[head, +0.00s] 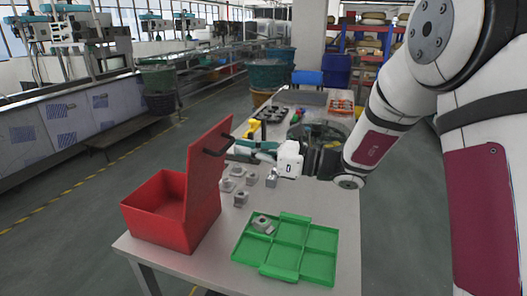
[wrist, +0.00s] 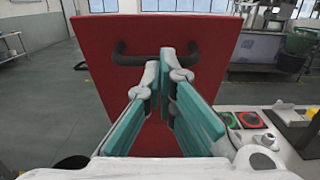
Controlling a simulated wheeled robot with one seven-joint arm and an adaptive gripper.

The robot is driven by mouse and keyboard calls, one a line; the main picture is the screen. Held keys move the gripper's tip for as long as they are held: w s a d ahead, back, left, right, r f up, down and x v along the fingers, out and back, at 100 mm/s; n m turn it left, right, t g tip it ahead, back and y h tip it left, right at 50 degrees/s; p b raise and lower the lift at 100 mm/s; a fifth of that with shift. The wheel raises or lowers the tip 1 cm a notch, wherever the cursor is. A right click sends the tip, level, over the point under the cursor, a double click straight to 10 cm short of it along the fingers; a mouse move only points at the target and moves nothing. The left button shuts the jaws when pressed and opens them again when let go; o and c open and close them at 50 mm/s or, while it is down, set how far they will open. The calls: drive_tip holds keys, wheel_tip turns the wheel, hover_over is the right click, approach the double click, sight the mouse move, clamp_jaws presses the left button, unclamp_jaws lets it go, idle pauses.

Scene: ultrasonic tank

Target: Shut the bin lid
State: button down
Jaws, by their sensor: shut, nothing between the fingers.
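A red bin (head: 163,212) stands open on the near left of the table, and its inside looks empty. Its red lid (head: 206,190) stands up steeply at the bin's right side. A dark handle (head: 218,143) is on the lid's face toward my arm. My gripper (head: 232,147) is shut and empty at the lid's right, close to the handle. In the wrist view the lid (wrist: 95,62) fills the middle, with the handle (wrist: 156,58) just beyond my fingertips (wrist: 165,60). I cannot tell whether the fingertips touch the lid or handle.
A green divided tray (head: 306,248) holding one grey metal part (head: 262,223) lies right of the bin. Several grey parts (head: 241,198) stand on the table behind the tray. More items (head: 300,115) crowd the far end.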

drive_tip(key=shift+w+a, duration=0.15)
drive_tip(key=shift+a, duration=0.3)
